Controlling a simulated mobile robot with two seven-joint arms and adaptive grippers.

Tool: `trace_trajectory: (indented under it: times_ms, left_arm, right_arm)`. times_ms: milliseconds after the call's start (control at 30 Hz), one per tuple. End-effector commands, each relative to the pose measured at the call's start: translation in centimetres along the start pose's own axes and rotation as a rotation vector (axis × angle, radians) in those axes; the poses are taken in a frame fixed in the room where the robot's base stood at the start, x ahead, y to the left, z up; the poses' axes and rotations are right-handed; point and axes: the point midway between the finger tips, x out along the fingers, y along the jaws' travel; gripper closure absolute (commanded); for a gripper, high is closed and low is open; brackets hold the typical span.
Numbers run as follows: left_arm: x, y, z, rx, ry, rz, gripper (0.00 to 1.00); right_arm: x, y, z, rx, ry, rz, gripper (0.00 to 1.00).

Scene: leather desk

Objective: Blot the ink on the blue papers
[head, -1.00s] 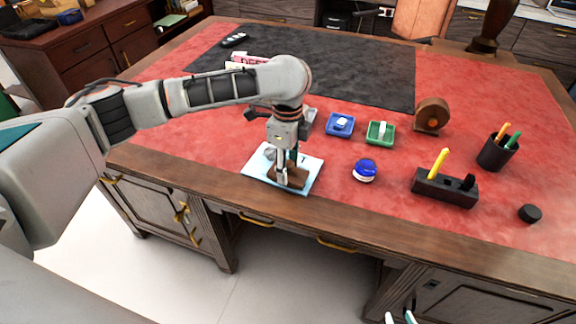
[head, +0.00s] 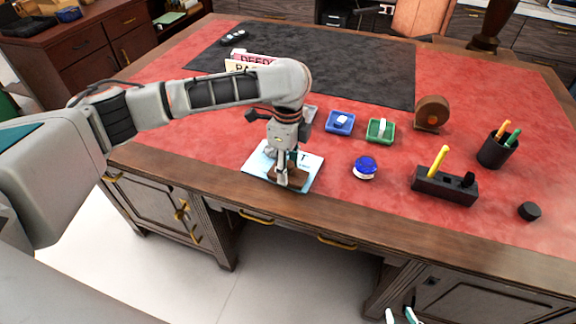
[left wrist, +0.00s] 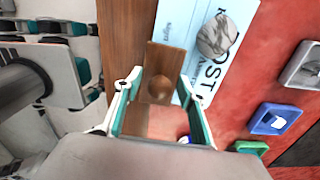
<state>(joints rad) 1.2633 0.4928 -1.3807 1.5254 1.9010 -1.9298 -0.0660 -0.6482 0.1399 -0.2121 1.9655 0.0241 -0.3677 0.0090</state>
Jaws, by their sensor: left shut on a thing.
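A pale blue paper (head: 258,163) lies near the desk's front edge. It also shows in the left wrist view (left wrist: 195,75) with large dark printed letters. My left gripper (head: 284,174) is shut on the round knob of a brown wooden blotter (head: 300,176), just over or on the paper's front part. In the left wrist view the fingers close around the knob of the blotter (left wrist: 166,60). I cannot tell whether its underside touches the paper, and any ink beneath it is hidden. Fingertips of my right gripper (head: 401,316) show at the bottom edge, apart and empty.
A grey stone (left wrist: 216,36) sits on the paper. To the right are a blue tray (head: 329,129), a green tray (head: 370,138), a blue-topped jar (head: 365,167), a black pen stand (head: 440,190), a pen cup (head: 493,155) and a brown roller (head: 432,112). Red desktop is free between them.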

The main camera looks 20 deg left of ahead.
Motion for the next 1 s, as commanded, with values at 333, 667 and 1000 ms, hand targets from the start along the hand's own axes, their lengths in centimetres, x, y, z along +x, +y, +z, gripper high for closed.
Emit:
trace_trajectory:
  times_ms: [333, 667, 1000]
  left_arm:
    - [-0.3, 0.0, -0.3, 0.0, -0.039, -0.001, 0.77]
    - [-0.3, 0.0, -0.4, 0.001, -0.078, -0.001, 0.77]
    - [-0.4, 0.0, -0.6, 0.0, -0.12, -0.001, 0.77]
  right_arm:
    - [-0.7, 0.3, -1.5, -0.002, 0.009, 0.002, 0.73]
    - [-1.2, 0.5, -2.6, -0.004, 0.012, 0.004, 0.73]
    - [-2.0, 0.7, -4.0, -0.005, 0.018, 0.005, 0.73]
